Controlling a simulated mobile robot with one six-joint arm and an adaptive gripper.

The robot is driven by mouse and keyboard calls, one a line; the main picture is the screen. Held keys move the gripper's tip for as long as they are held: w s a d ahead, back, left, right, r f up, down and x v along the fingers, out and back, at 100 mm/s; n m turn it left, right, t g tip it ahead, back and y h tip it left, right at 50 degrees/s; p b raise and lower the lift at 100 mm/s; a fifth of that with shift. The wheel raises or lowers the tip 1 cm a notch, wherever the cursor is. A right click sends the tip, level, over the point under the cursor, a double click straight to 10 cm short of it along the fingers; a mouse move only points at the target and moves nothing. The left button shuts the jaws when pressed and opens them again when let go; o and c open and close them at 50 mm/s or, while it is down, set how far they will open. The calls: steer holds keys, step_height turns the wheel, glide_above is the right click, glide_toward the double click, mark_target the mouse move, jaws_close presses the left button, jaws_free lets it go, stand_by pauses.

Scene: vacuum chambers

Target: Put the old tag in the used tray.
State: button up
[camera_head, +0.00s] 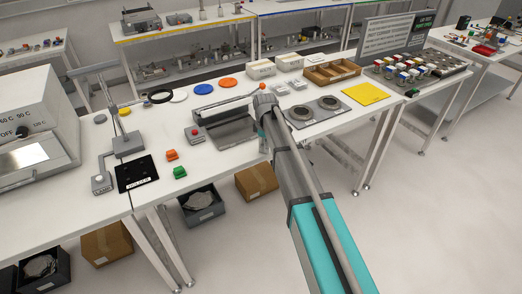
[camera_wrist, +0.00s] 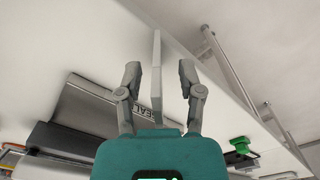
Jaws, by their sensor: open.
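My gripper (camera_wrist: 160,80) is open in the wrist view, its two fingers spread over the white table. A thin pale upright strip (camera_wrist: 157,75) shows between the fingers; I cannot tell what it is or whether it touches them. In the head view my arm reaches over the table, and my gripper's fingers cannot be made out at its far end. I cannot pick out the old tag for certain. Two small pale trays (camera_head: 261,69) and (camera_head: 289,62) stand at the back of the table; their labels are too small to read, so I cannot tell which is the used tray.
A grey machine (camera_head: 222,118) lies left of my arm; part of a grey device marked "SEAL" (camera_wrist: 100,105) shows in the wrist view. A wooden compartment tray (camera_head: 332,73), a double round-plate unit (camera_head: 316,110) and a yellow mat (camera_head: 365,94) lie to the right.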

steer(key=shift+f+b, duration=0.35)
steer(key=shift+f, duration=0.25)
jaws_close()
stand_by(0.3)
